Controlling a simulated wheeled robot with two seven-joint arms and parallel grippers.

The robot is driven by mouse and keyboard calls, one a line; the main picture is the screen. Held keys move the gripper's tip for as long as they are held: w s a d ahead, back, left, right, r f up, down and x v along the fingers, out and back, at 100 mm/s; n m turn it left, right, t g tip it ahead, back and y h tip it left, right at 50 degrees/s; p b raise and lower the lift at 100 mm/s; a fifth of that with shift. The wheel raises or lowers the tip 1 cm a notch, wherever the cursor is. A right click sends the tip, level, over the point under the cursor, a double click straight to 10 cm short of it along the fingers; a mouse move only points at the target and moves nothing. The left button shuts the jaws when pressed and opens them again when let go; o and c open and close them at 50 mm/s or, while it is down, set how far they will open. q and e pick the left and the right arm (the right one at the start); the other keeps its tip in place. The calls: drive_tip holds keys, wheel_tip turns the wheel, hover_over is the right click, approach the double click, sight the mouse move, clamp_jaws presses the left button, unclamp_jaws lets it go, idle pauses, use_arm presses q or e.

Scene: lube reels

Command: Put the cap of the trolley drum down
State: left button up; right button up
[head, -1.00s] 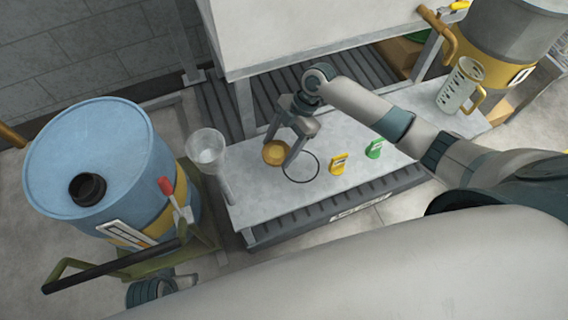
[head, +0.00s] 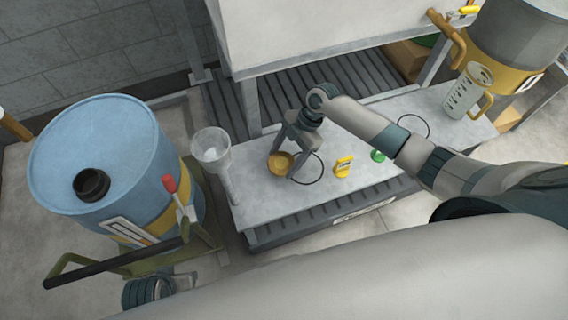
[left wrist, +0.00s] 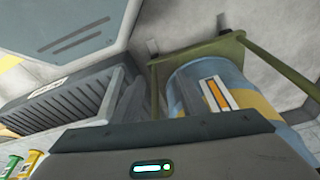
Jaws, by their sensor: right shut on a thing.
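My right gripper (head: 289,153) is shut on a round golden-yellow cap (head: 279,164) at the left part of the low grey bench (head: 262,205). The cap is just left of a dark ring outline (head: 318,172) on the bench top. I cannot tell whether it touches the top. The blue trolley drum (head: 125,150) stands at the left, with a black round opening (head: 91,185) on its lid. The drum also shows in the left wrist view (left wrist: 190,95). The left gripper's body (left wrist: 150,150) fills the bottom of that view, and its jaw state is unclear.
A clear funnel-like vessel (head: 211,150) stands at the bench's left end. A yellow tag (head: 343,167) and a partly hidden green tag (head: 378,156) stand right of the ring. A measuring jug (head: 468,92) stands at the far right. The trolley handle (head: 115,262) juts out in front.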

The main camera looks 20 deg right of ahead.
sight(288, 159)
drive_tip(key=shift+f, duration=1.9)
use_arm(q)
drive_tip(key=shift+s+r, duration=0.45)
drive_tip(key=shift+s, duration=0.1)
drive_tip(key=shift+f, duration=0.2)
use_arm(e)
drive_tip(key=o, duration=0.8)
drive_tip(key=shift+f+b, duration=0.15)
drive_tip(key=shift+b, duration=0.15)
drive_tip(key=o, duration=0.4)
use_arm(q)
drive_tip(key=shift+w+r, duration=0.25)
drive_tip(key=shift+w, duration=0.05)
